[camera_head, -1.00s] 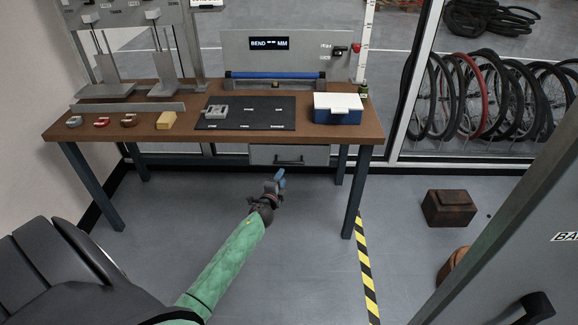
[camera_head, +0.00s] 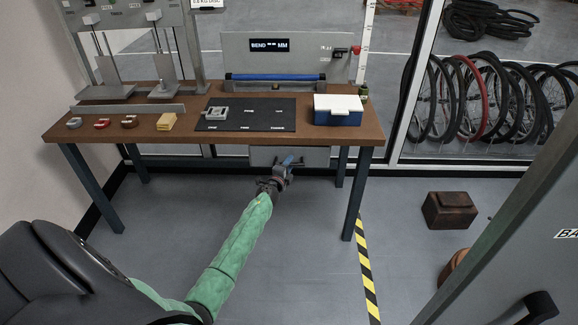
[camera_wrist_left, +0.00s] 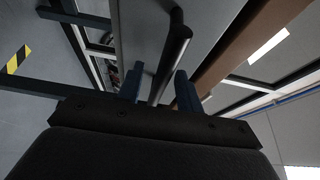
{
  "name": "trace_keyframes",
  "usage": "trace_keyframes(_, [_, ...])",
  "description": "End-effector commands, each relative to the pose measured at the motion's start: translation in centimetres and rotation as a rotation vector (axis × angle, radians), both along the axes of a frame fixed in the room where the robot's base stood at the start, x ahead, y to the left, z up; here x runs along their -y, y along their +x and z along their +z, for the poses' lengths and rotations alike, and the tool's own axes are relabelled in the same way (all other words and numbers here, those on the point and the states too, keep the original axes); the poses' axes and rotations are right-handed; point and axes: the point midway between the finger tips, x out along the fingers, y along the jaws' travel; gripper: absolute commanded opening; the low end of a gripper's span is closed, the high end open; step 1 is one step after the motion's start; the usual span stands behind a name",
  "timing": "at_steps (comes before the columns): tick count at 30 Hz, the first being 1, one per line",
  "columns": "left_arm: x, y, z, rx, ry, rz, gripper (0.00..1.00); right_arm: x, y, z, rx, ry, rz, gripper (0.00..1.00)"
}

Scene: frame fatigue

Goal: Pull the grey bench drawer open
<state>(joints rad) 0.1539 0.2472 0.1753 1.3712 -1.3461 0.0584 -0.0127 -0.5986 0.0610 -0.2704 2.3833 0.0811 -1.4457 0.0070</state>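The grey bench drawer (camera_head: 318,157) hangs under the right half of the brown workbench (camera_head: 200,139). Its front looks flush under the bench top. My left gripper (camera_head: 290,162) is at the drawer front and covers its dark handle in the head view. In the left wrist view, the dark bar handle (camera_wrist_left: 174,52) runs between the two blue fingers of my left gripper (camera_wrist_left: 159,88). The fingers stand apart, one on each side of the bar, with gaps showing. The grey drawer front (camera_wrist_left: 140,35) is just beyond them. My right gripper is not in view.
The bench top holds a black mat (camera_head: 245,126), a white-lidded blue box (camera_head: 338,110) and several small blocks. A bench leg (camera_head: 356,195) stands right of the drawer. The floor (camera_head: 310,240) before the drawer is clear.

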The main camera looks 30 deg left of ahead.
Motion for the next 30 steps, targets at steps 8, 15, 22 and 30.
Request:
trace_keyframes(8, [-0.1,0.4,0.0,0.000,-0.001,0.000,0.36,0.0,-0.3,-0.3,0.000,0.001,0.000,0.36])
trace_keyframes(15, [-0.1,0.3,0.0,0.000,-0.001,0.000,0.07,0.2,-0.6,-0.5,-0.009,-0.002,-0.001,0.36])
trace_keyframes(22, [0.0,0.3,0.0,0.000,-0.001,0.000,0.00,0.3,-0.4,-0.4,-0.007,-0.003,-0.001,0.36])
trace_keyframes(30, [0.9,-1.1,0.0,-0.002,-0.002,-0.002,0.00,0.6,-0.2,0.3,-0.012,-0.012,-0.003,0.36])
